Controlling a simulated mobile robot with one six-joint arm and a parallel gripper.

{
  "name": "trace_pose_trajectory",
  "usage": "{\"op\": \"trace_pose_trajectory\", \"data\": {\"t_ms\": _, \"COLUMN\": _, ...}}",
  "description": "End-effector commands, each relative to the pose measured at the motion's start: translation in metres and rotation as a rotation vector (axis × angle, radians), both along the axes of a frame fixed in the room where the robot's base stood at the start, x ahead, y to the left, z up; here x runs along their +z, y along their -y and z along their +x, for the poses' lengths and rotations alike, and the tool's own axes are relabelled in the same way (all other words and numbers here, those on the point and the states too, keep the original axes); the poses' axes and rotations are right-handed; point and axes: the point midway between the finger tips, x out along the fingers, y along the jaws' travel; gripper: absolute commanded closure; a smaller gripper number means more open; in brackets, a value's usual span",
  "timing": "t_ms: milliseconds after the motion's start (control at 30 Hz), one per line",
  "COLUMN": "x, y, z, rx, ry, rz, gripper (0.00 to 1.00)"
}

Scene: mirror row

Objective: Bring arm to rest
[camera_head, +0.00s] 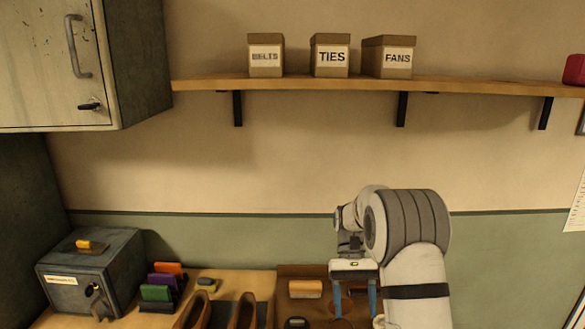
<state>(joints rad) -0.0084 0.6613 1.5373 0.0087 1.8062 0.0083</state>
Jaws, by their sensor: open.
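My arm rises from the bottom right of the head view and bends over toward the counter. My gripper (355,298) points down with its two blue fingers apart, open and with nothing seen between them. It hangs over the brown tray (290,270) on the counter. How high the fingertips are above the tray I cannot tell. The lower part of the tray is cut off by the frame edge, and its right side is hidden behind my arm.
A grey lockbox (75,281) stands at the left of the counter (215,275), beside a rack of coloured cards (157,291). Brown shoes (243,312) stand left of the tray, which holds an orange-tan block (305,289). A wall shelf (320,84) with labelled boxes and a cabinet (60,70) are above.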

Motion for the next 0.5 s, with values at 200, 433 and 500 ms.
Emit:
{"op": "trace_pose_trajectory", "data": {"t_ms": 200, "x": 0.033, "y": 0.001, "z": -0.033, "rx": 0.000, "ry": 0.215, "rz": 0.000, "gripper": 0.38}}
{"op": "trace_pose_trajectory", "data": {"t_ms": 433, "x": 0.057, "y": 0.003, "z": -0.077, "rx": 0.002, "ry": 0.461, "rz": 0.001, "gripper": 0.38}}
{"op": "trace_pose_trajectory", "data": {"t_ms": 500, "x": 0.061, "y": 0.004, "z": -0.091, "rx": 0.002, "ry": 0.536, "rz": 0.001, "gripper": 0.38}}
